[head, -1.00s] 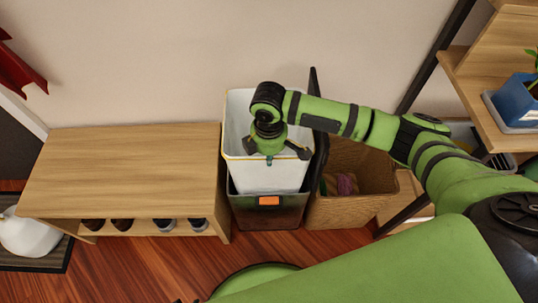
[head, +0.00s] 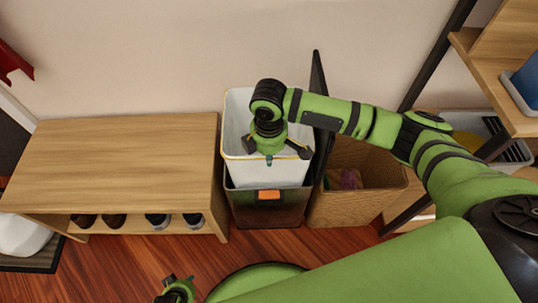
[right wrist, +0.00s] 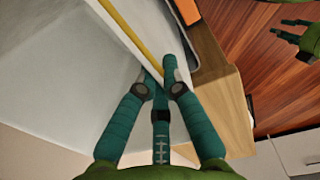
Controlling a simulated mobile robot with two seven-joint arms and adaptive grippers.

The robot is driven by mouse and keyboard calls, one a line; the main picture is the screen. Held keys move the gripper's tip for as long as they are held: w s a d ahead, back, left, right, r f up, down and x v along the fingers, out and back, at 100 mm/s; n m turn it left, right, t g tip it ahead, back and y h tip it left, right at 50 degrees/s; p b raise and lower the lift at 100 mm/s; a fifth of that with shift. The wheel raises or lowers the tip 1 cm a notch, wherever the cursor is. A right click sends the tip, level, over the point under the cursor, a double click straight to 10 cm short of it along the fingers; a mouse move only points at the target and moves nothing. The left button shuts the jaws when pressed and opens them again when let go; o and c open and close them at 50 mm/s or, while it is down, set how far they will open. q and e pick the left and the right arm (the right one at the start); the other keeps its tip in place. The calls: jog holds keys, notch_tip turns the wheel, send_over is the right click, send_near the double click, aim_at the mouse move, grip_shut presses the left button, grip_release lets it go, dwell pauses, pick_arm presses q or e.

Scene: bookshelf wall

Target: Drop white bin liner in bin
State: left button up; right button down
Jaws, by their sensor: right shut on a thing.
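The white bin liner (head: 239,133) is a box-like tub with a yellow rim, upright above the dark bin (head: 268,213) with an orange label. Its lower end overlaps the bin's mouth; I cannot tell how deep it sits. My right gripper (head: 270,158) is over the liner's near rim. In the right wrist view my right gripper (right wrist: 160,80) is shut on the edge of the liner (right wrist: 60,70), beside its yellow band. The black lid (head: 318,100) stands upright at the bin's right. My left gripper (head: 176,290) is low in the head view, away from the liner; its fingers are unclear.
A wooden bench (head: 115,160) with shoes underneath stands close on the left. A wicker basket (head: 355,200) is close on the right, partly behind my right arm. A wooden shelf (head: 500,65) stands further right. The wooden floor in front is partly clear.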

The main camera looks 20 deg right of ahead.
jog(key=shift+f, duration=0.25)
jog(key=c, duration=1.3)
grip_release()
jog(key=shift+r, duration=0.1)
jog(key=r, duration=1.2)
jog(key=shift+s+a, duration=0.1)
jog(key=shift+s, duration=0.1)
jog(key=shift+f, duration=0.1)
